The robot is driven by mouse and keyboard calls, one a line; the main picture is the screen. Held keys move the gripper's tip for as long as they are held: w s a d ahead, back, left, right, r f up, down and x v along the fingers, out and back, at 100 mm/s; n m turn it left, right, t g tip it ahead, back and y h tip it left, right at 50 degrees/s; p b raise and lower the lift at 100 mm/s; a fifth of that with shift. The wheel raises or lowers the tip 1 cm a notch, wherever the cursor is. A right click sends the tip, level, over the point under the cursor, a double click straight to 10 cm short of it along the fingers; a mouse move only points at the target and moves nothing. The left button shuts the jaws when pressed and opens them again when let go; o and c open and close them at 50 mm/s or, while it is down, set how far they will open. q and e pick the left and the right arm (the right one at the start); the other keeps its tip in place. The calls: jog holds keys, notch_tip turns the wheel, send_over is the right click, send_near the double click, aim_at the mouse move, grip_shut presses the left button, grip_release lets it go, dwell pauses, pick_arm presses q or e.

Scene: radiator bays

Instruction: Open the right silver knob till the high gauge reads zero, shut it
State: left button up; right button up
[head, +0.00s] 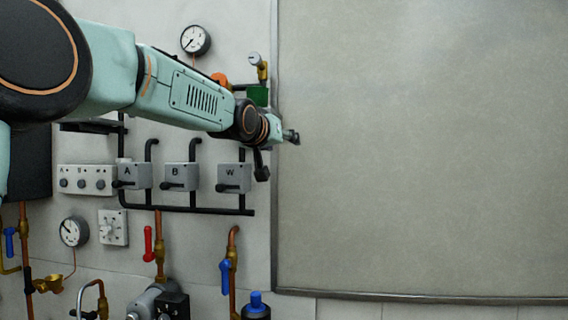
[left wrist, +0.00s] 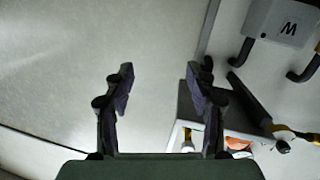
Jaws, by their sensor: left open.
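The high gauge (head: 195,40) is a round white dial with a dark rim near the top of the wall; its reading is too small to tell. A small pale round part (head: 253,58) sits on a brass fitting (head: 262,72) right of it. I cannot tell whether this is a silver knob; no right silver knob is clearly seen. My left arm crosses the upper left, and its gripper (head: 291,137) is in front of the grey board's left edge. In the left wrist view the left gripper's fingers (left wrist: 160,88) are apart with nothing between them. My right gripper is out of view.
Lever boxes A (head: 134,176), B (head: 180,177) and W (head: 234,178) line the wall below my arm; W also shows in the left wrist view (left wrist: 282,24). A lower gauge (head: 74,231), red lever (head: 149,243) and blue lever (head: 225,276) are below. The grey board (head: 420,150) is bare.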

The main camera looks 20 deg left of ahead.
pick_arm(q)
jog(key=s+d+f+m+g+h+b, duration=0.1)
jog(key=s+d+f+g+b, duration=0.15)
jog(key=f, duration=1.35)
jog(key=s+d+f+m+g+b, duration=0.1)
jog(key=d+f, duration=0.2)
jog(key=f, duration=1.4)
jog(key=s+d+f+g+b, duration=0.1)
jog(key=s+f, duration=0.3)
jog(key=f, duration=0.6)
jog(key=s+d+f+g+b, duration=0.1)
jog(key=s+f+g, duration=0.1)
jog(key=s+f, duration=0.5)
jog(key=s+d+f+g+b, duration=0.1)
jog(key=s+f+g+b, duration=0.1)
jog(key=s+f, duration=0.6)
jog(key=s+f+g+b, duration=0.2)
jog(key=s+f, duration=0.2)
jog(key=f, duration=0.7)
jog(key=s+f+g+b, duration=0.2)
jog(key=s+f, duration=0.6)
jog(key=s, duration=0.5)
jog(key=s+f+g+b, duration=0.3)
jog(key=s+f, duration=0.6)
jog(key=s, duration=0.4)
jog(key=shift+s+d+g, duration=0.3)
jog(key=shift+g, duration=0.25)
